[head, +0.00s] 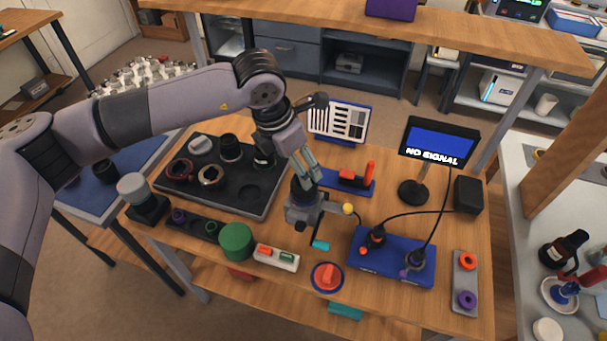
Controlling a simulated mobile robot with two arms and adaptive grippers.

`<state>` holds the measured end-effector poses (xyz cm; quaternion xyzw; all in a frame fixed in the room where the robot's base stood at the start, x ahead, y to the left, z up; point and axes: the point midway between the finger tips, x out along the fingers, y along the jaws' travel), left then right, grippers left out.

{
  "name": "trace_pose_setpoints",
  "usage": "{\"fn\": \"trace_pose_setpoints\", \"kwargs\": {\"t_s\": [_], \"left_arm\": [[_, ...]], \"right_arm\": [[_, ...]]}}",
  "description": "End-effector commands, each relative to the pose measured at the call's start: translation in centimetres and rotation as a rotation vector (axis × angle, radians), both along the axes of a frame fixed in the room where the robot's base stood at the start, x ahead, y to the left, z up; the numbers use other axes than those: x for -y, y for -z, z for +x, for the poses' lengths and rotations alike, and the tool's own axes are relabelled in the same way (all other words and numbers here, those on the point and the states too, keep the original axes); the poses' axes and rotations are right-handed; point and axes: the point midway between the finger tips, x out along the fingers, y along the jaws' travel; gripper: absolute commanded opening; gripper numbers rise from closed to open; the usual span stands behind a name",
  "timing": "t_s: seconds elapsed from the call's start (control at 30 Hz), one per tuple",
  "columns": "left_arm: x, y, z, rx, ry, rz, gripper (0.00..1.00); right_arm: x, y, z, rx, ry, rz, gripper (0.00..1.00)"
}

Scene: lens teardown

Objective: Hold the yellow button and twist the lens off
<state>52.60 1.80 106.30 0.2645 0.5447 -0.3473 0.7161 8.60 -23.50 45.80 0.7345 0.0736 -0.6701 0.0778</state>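A grey camera-like body (301,212) stands on the wooden table near the middle. A short dark lens (303,189) points up from its top. The yellow button (348,209) is a small round knob on the body's right side, with nothing touching it. My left gripper (308,174) comes down from above left, with its fingertips right at the top of the lens. The fingers partly hide the lens, and I cannot tell whether they grip it or only stand beside it. My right gripper is not in view.
A black tray (262,207) with several lens parts lies to the left. A green cylinder (236,241) and a red knob on a blue disc (327,277) stand in front. A blue box with cables (393,262) and a "NO SIGNAL" screen (438,144) are on the right.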

Motion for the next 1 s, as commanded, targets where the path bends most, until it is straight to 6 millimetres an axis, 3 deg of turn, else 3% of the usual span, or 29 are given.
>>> {"fn": "trace_pose_setpoints", "kwargs": {"t_s": [0.2,0.43,0.87,1.0], "left_arm": [[0.9,4.0,0.7,-0.004,-0.001,0.001,0.72],[1.6,7.1,1.2,-0.002,0.0,-0.001,0.72],[1.8,8.1,1.4,0.001,0.0,-0.001,0.72],[1.8,8.1,1.4,0.001,0.0,-0.001,0.63]], "right_arm": [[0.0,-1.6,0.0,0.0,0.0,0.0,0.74],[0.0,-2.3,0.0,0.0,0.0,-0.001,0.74],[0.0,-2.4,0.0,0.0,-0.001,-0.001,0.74],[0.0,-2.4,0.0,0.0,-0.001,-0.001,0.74]]}}
